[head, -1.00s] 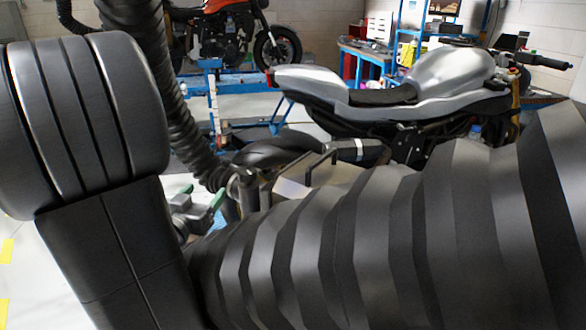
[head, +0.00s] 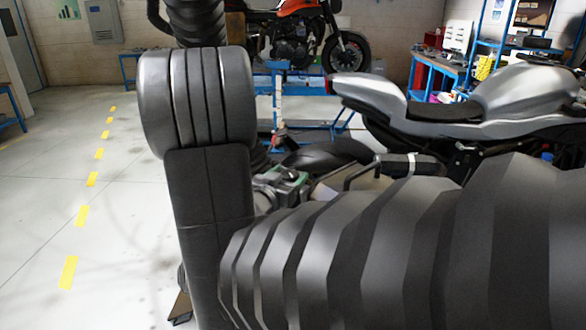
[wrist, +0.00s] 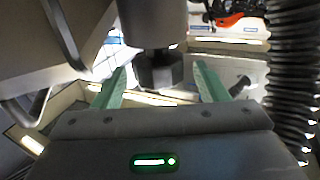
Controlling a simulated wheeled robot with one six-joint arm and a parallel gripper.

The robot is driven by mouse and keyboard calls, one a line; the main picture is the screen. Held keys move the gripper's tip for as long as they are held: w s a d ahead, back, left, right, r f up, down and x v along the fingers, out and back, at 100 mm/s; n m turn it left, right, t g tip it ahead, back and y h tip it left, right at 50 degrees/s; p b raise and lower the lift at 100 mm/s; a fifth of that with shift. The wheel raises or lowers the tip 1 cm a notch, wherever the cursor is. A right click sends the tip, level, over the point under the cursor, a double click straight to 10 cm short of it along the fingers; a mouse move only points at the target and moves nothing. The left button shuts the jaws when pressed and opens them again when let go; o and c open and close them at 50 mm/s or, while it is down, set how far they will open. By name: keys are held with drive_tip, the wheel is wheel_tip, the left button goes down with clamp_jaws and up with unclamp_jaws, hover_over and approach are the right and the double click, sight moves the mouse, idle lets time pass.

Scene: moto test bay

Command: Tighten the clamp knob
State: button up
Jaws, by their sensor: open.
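A dark knob (wrist: 160,72) hangs at the lower end of a dark cylinder (wrist: 152,22) in the wrist view. I take it to be the clamp knob. My gripper (wrist: 161,86) is open, with one green finger on each side of the knob and visible gaps on both sides. Whether the knob lies fully at fingertip depth is hard to tell. In the head view my gripper (head: 287,178) shows small behind my arm, beside the grey motorcycle's rear end. The knob cannot be made out there.
The grey motorcycle (head: 520,95) stands at the right, its rear wheel (head: 325,155) near my gripper. A dark bent bar (head: 370,172) is close by. An orange motorcycle (head: 290,35) stands on a blue lift behind. The floor at left, with yellow dashes (head: 82,215), is clear.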

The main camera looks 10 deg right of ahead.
sight(293, 170)
drive_tip(key=shift+x, duration=1.65)
drive_tip(key=c, duration=1)
